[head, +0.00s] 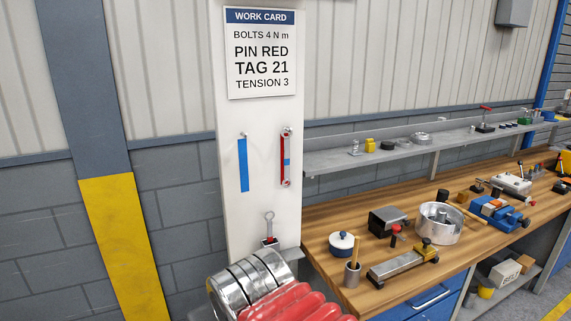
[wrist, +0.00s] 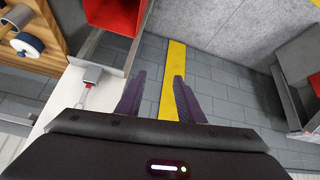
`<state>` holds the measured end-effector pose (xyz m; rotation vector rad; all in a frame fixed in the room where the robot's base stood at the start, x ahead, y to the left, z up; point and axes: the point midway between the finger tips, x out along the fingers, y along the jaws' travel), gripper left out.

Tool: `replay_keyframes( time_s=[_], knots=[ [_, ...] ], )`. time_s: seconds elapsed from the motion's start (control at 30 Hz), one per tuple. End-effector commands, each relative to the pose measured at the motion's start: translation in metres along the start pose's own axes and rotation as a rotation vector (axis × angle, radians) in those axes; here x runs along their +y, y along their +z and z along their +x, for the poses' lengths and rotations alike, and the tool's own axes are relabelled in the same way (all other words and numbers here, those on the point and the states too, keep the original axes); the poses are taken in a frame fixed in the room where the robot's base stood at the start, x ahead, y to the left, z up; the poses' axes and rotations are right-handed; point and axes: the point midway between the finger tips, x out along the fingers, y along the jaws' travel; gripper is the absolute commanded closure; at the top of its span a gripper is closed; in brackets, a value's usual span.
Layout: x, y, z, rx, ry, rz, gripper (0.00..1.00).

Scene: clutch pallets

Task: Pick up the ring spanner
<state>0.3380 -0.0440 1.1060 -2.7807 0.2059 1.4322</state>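A small silver tool with a ring at its top (head: 269,217) and a red part below it stands in a dark holder at the foot of the white panel; it looks like the ring spanner. In the wrist view a similar silver and red piece (wrist: 87,91) shows left of my gripper, against the pale panel. A red bar with round ends (head: 285,160) hangs on the panel's right peg; I cannot tell if it is also a spanner. My gripper (wrist: 158,84) is open and empty, its dark fingers apart from these things. It is not clearly visible in the head view.
The white panel (head: 233,120) carries a work card (head: 261,52) and a blue strip (head: 243,165) under the left peg. The wooden bench (head: 320,222) at right holds a lidded pot (head: 342,244), a metal drum (head: 438,226) and other tools. A yellow stripe (wrist: 175,60) lies beyond my fingers.

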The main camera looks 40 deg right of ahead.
Motion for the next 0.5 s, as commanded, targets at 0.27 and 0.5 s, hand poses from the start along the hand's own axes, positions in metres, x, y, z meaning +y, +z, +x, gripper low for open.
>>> replay_keyframes(
  time_s=[0.27,0.5],
  knots=[
    [0.089,-0.106,0.002,0.311,0.198,0.108,0.66],
    [0.149,-0.184,-0.013,0.576,0.271,0.118,0.66]
  ],
)
